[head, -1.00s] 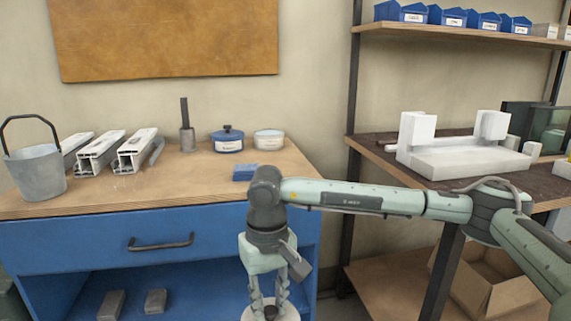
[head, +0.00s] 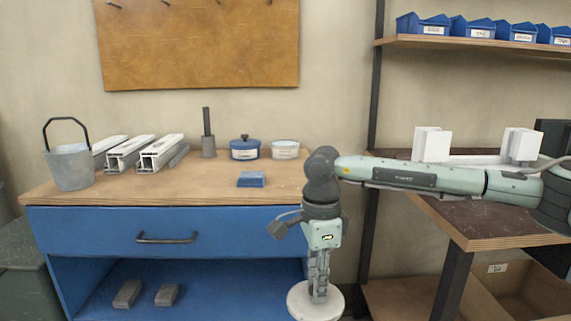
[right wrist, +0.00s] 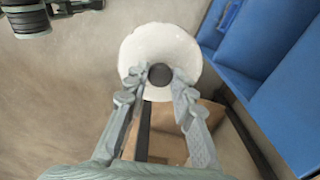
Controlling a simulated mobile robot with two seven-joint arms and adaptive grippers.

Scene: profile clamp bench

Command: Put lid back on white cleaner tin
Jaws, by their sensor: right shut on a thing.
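The white lid (head: 301,306), a round disc with a dark knob, hangs below my right gripper (head: 320,296) in front of the bench. In the right wrist view the gripper (right wrist: 160,82) is shut on the knob, and the lid (right wrist: 158,42) spreads beyond the fingertips. The white cleaner tin (head: 285,150) stands upright at the back right of the bench top, apart from the gripper. Its label and inside are too small to make out. A grey jointed part, perhaps my left gripper (right wrist: 75,6), is cut off at the top of the right wrist view.
A blue lidded tin (head: 245,149) stands left of the white tin. A bucket (head: 70,167), profiles (head: 160,152) and a grey holder (head: 208,146) stand further left. The bench's front right top is clear.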

